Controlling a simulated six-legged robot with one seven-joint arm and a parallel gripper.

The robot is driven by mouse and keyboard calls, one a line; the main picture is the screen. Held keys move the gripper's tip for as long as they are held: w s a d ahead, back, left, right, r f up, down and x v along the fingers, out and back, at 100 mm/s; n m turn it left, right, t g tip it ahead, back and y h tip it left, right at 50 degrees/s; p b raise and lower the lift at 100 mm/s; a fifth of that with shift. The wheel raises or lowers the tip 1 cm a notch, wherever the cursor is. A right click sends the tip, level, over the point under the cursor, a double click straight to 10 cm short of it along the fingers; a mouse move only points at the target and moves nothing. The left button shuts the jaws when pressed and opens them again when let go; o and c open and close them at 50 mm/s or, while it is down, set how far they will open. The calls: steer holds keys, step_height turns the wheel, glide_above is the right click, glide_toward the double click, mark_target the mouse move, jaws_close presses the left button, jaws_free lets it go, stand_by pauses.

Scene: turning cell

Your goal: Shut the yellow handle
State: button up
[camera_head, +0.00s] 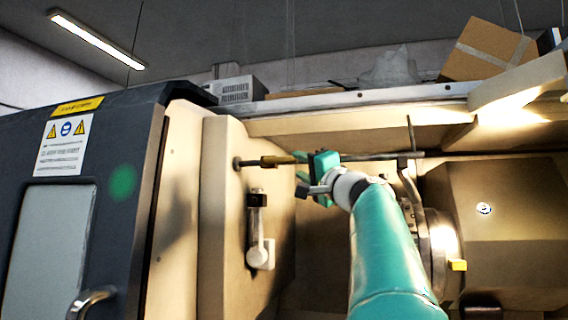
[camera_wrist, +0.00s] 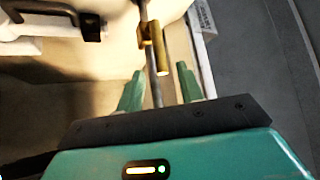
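The yellow handle (camera_head: 277,160) is a short brass-coloured lever on a thin horizontal pipe (camera_head: 370,156) at the upper middle of the machine. In the wrist view the yellow handle (camera_wrist: 159,52) lies nearly along the pipe (camera_wrist: 154,92), its free end towards my gripper. My gripper (camera_head: 311,176) is just right of the handle in the head view. In the wrist view my gripper (camera_wrist: 160,80) is open, with its two green fingers apart. The handle's end shows in line with the gap between the fingertips; I cannot tell whether they touch it. The fingers hold nothing visible.
A grey lever on a bracket (camera_head: 259,230) hangs on the beige panel below the handle. A dark door (camera_head: 113,190) stands at the left. A cardboard box (camera_head: 487,50) sits on top.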

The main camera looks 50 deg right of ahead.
mark_target(293, 160)
steer(key=shift+x, duration=1.85)
jaws_close()
